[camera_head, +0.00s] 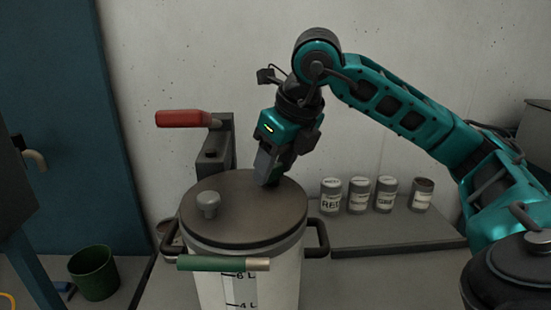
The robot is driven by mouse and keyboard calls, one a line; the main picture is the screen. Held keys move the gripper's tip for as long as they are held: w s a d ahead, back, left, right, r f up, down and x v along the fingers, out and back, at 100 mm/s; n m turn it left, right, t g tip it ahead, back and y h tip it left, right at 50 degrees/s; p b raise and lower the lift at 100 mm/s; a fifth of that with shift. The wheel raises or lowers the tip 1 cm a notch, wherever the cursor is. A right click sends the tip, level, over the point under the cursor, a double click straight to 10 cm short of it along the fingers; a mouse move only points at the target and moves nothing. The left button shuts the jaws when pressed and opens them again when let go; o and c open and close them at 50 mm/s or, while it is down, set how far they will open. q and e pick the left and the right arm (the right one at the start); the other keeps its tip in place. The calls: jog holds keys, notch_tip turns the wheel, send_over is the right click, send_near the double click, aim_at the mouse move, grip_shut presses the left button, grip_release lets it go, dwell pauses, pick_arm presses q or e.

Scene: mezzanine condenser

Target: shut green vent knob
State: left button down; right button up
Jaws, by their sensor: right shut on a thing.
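A white pot with litre marks (248,287) stands in front of me under a dark round lid (240,225). My right gripper (269,176) comes down from above onto the lid's back right part, tilted, and is shut. A small bit of dark green (278,172) shows at its fingertips; I take it to be the green vent knob, mostly hidden by the fingers. How far the knob is turned cannot be told. My left gripper is not in view.
A grey knob (208,203) stands on the lid's left. A green bar handle (215,264) crosses the pot's front. A red-handled lever (184,118) stands behind. Several labelled jars (358,194) sit on a shelf at right. A green bucket (94,273) is at lower left.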

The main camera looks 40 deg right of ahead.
jog(key=shift+m, duration=0.3)
jog(key=o, duration=1.1)
jog(key=shift+c, duration=0.2)
jog(key=shift+r, duration=0.1)
jog(key=p+v, duration=0.4)
jog(key=v, duration=0.8)
jog(key=shift+s+r, duration=0.15)
jog(key=shift+r, duration=0.25)
jog(key=shift+a+f, duration=0.1)
jog(key=shift+a, duration=0.05)
